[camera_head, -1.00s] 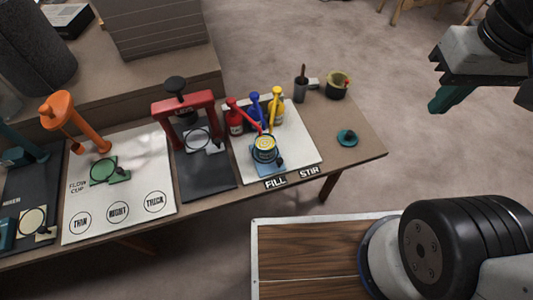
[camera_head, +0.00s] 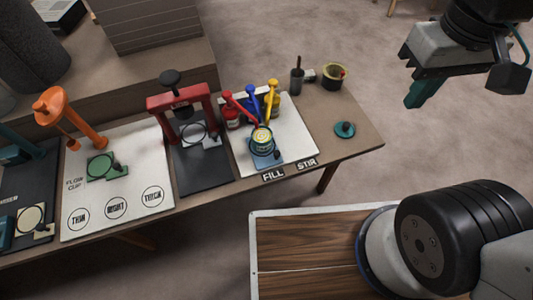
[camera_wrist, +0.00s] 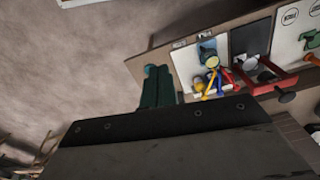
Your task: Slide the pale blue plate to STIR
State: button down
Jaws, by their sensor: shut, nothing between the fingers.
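The pale blue plate (camera_head: 268,159) lies on the white board (camera_head: 299,139), at its front-left part by the FILL label (camera_head: 272,174). A small can with a yellow top (camera_head: 262,138) stands on it, and a dark knob sits at its right edge. The STIR label (camera_head: 306,163) is to the right of FILL. The plate also shows in the wrist view (camera_wrist: 207,45). My gripper (camera_head: 414,101) is shut and empty, raised in the air to the right of the table and apart from the plate. Its teal fingers (camera_wrist: 158,86) show in the wrist view.
Red, blue and yellow dispensers (camera_head: 271,96) stand behind the can. A teal lid with a knob (camera_head: 345,129) lies on bare table to the right. A dark cup (camera_head: 297,80) and a pot (camera_head: 333,75) stand at the back. A red press (camera_head: 183,103) is left.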

jog(key=w+a+f+n+t+h, duration=0.15)
jog(key=a+f+n+h, duration=0.25)
jog(key=a+f+n, duration=1)
jog(key=w+a+f+n+t+h, duration=0.1)
jog(key=a+f+n+t+h, duration=0.25)
jog(key=a+f+n, duration=1.05)
jog(key=m+y, duration=0.1)
jog(key=m, duration=0.2)
send_near(276, 157)
jog(key=f, duration=0.4)
jog(key=shift+s+a+f, duration=0.2)
jog(key=shift+a+f, duration=0.05)
jog(key=shift+a, duration=0.05)
jog(key=shift+w+d+f, duration=0.15)
jog(key=shift+w+d, duration=0.45)
jog(key=shift+w+d+f, duration=0.15)
jog(key=shift+w+d, duration=0.45)
jog(key=shift+d, duration=0.05)
jog(key=shift+w+d, duration=0.3)
jog(key=shift+d, duration=0.15)
